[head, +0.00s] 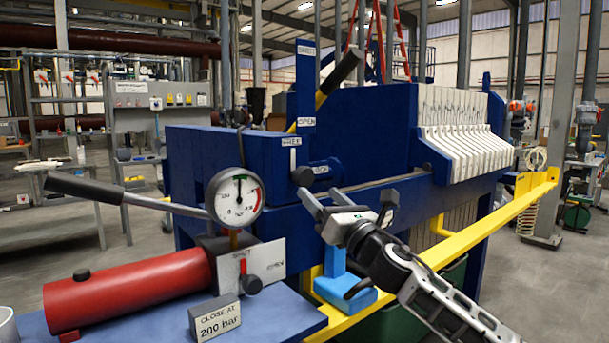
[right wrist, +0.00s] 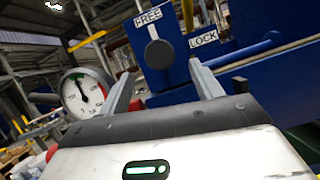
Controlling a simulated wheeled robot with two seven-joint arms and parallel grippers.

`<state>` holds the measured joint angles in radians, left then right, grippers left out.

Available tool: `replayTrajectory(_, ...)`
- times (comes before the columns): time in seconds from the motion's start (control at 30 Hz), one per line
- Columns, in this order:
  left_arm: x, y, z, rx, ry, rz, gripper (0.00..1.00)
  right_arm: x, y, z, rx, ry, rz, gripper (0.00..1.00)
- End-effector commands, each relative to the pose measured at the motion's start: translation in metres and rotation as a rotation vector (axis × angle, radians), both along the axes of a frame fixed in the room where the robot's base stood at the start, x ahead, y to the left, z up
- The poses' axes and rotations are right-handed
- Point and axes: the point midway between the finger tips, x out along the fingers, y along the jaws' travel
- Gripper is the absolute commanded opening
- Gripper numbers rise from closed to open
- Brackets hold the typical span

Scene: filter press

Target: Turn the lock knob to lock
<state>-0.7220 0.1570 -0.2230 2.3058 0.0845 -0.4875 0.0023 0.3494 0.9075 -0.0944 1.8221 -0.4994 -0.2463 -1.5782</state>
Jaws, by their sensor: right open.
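The lock knob (head: 302,176) is a dark round knob on the blue face of the press. Its grey bar points up to the FREE label (head: 292,142); the LOCK label (head: 321,170) is to its right. The right wrist view also shows the knob (right wrist: 159,54), with FREE (right wrist: 148,15) above it and LOCK (right wrist: 203,38) to its right. My right gripper (head: 322,198) is open and empty, just below and in front of the knob. In the right wrist view the knob appears between the fingers, apart from them. My left gripper is not in view.
A pressure gauge (head: 238,198), a red pump cylinder (head: 128,289) with a long lever (head: 85,188) and a SHUT valve plate (head: 262,264) stand at the left. A blue stand (head: 342,283) and a yellow rail (head: 445,251) lie below my right arm. White filter plates (head: 462,135) hang at the right.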

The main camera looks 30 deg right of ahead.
Motion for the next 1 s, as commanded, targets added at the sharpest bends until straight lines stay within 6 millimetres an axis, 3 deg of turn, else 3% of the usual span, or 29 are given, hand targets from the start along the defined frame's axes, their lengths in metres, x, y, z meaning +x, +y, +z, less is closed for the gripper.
replayTrajectory(0.2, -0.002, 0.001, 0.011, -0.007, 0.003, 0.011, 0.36, 0.037, 0.000, 0.019, 0.004, -0.004, 0.000, 0.65)
replayTrajectory(0.4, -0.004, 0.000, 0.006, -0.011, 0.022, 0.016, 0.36, 0.061, 0.000, 0.026, 0.003, -0.001, 0.000, 0.65)
replayTrajectory(0.8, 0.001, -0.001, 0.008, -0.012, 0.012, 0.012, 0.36, 0.068, 0.001, 0.027, 0.001, 0.000, 0.000, 0.65)
replayTrajectory(0.83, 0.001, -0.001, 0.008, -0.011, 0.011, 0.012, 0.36, 0.068, 0.001, 0.027, 0.001, 0.000, 0.000, 0.62)
replayTrajectory(1.0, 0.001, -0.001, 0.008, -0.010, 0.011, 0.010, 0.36, 0.068, 0.001, 0.027, 0.001, 0.000, 0.000, 0.20)
